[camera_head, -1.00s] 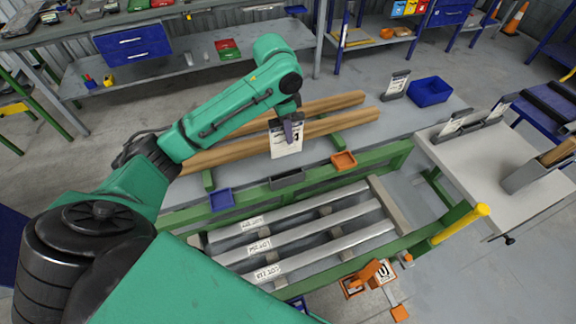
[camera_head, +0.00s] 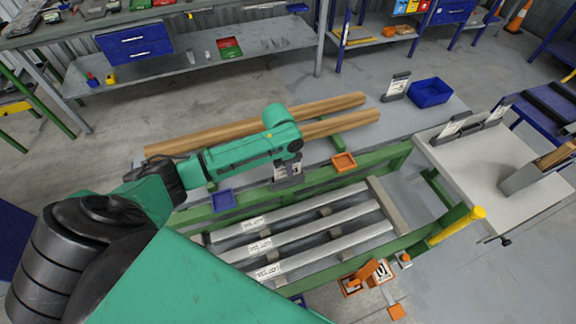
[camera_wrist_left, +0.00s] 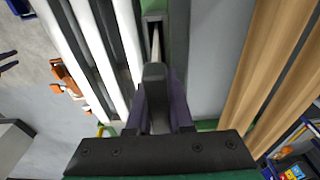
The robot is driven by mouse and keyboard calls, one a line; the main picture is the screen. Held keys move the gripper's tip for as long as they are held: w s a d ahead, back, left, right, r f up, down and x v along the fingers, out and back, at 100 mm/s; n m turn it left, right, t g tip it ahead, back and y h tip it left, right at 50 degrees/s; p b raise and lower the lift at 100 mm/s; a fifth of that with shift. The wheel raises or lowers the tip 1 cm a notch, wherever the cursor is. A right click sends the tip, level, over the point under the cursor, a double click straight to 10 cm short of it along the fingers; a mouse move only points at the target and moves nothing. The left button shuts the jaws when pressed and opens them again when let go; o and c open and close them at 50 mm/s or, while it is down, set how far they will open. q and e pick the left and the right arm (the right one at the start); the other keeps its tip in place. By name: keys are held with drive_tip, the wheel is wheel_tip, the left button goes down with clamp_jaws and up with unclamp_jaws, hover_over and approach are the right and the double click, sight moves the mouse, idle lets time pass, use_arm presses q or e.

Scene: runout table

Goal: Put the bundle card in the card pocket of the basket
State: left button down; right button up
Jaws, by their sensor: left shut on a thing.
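My left gripper (camera_head: 288,168) is shut on the white bundle card (camera_head: 279,172), over the green rail of the basket (camera_head: 325,176). The head view shows the card at the dark grey card pocket on that rail, and the arm and card hide most of the pocket. In the left wrist view the gripper's purple fingers (camera_wrist_left: 155,100) grip the card, seen edge-on (camera_wrist_left: 155,45), in line with the dark slot of the pocket (camera_wrist_left: 153,16). I cannot tell how far the card is inside. My right gripper is not in view.
Grey bars with lot labels (camera_head: 310,230) lie in the basket. Wooden beams (camera_head: 335,105) lie behind. A white table (camera_head: 480,165) with card holders stands right.

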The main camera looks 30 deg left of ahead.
use_arm(q)
drive_tip(key=shift+f, duration=0.1)
drive_tip(key=c, duration=0.8)
unclamp_jaws()
drive_tip(key=r, duration=0.4)
drive_tip(key=r+b, duration=0.1)
drive_tip(key=r, duration=0.3)
drive_tip(key=s+a+r, duration=0.1)
drive_tip(key=r, duration=0.2)
drive_tip(key=shift+r, duration=0.65)
drive_tip(key=shift+s+f, duration=0.1)
